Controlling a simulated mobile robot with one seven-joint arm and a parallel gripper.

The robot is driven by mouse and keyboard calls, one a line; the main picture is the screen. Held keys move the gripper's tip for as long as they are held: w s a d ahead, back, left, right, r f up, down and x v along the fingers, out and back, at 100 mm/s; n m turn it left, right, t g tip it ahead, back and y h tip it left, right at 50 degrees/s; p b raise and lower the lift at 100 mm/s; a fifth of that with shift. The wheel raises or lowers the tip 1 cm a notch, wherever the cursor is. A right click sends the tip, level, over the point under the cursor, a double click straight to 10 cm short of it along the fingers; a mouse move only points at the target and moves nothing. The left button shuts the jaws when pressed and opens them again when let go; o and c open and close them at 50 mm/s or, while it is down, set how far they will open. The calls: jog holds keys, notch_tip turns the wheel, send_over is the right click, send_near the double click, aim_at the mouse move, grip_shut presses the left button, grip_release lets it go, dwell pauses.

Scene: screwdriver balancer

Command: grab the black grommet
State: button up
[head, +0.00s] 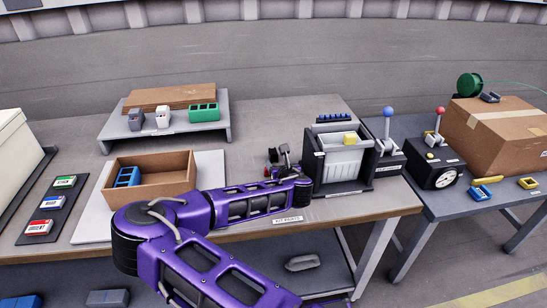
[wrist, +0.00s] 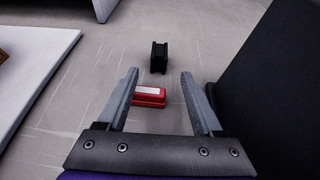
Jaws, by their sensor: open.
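The black grommet (wrist: 159,57) stands on the grey tabletop in the wrist view, just beyond my fingertips and roughly centred between them. My gripper (wrist: 160,76) is open, with nothing held between its fingers. A red block with a pale label (wrist: 149,96) lies on the table, seen between the fingers and nearer than the grommet. In the head view my gripper (head: 283,156) is low over the table, left of the dark-framed machine. I cannot make out the grommet clearly there.
A dark wall-like surface (wrist: 275,90) stands close on the right in the wrist view. A white board (wrist: 38,75) lies at the left. In the head view, the dark-framed machine (head: 343,160) stands to the right and a cardboard tray (head: 150,188) to the left. Table behind the gripper is clear.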

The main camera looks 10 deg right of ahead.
aim_at(274, 155)
jog(key=x, duration=0.5)
jog(key=b+x, duration=0.1)
jog(key=x, duration=0.2)
jog(key=shift+w+a+r, duration=0.15)
jog(key=shift+w+r, duration=0.15)
jog(key=shift+w, duration=0.05)
grip_shut()
